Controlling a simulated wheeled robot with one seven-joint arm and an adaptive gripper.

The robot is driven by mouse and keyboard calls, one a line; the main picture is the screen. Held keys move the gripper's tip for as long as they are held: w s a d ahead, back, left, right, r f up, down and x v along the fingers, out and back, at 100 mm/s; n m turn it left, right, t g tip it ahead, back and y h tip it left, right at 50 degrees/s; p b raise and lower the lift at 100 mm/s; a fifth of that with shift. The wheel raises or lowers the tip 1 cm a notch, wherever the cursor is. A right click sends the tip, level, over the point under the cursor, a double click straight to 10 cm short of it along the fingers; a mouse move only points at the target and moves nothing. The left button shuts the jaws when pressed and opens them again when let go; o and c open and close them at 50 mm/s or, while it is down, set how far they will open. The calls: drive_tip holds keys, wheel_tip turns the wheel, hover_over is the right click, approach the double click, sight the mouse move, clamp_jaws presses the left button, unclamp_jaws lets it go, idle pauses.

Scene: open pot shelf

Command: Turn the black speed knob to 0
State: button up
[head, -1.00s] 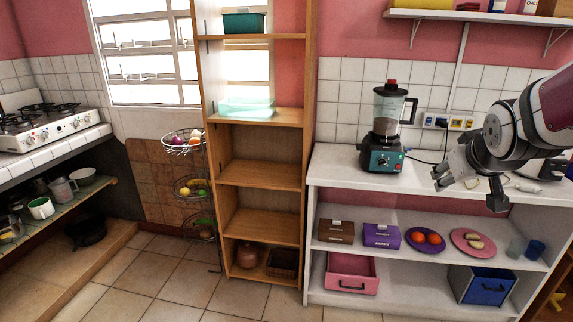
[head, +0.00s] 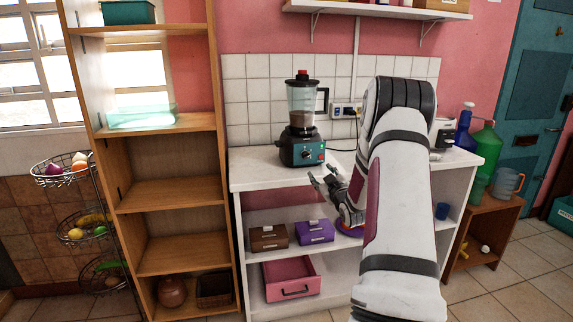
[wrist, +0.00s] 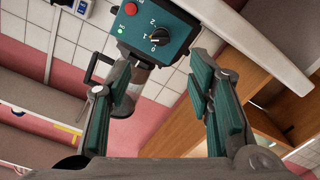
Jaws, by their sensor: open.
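The blender (head: 302,148) stands on the white counter, its dark base bearing a teal front panel. In the wrist view the panel (wrist: 172,22) appears tilted, with the black speed knob (wrist: 160,36) in its lower part and white markings around it. I cannot tell for sure which mark the knob points at. My gripper (head: 322,184) is in front of the counter, below and right of the blender's base. In the wrist view my gripper (wrist: 162,84) is open and empty, its teal-padded fingers apart. The knob shows above the gap between them, apart from both fingers.
A red button (wrist: 131,8) and a green light (wrist: 121,29) sit near the knob. The white counter (head: 255,172) has clear room left of the blender. A wooden shelf (head: 168,193) stands left. Brown (head: 268,238) and purple (head: 315,232) boxes are below the counter.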

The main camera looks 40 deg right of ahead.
sight(306, 156)
drive_tip(key=b+x, duration=0.1)
drive_tip(key=x, duration=1.2)
drive_tip(key=shift+w+d, duration=0.1)
drive_tip(key=shift+w, duration=0.3)
clamp_jaws()
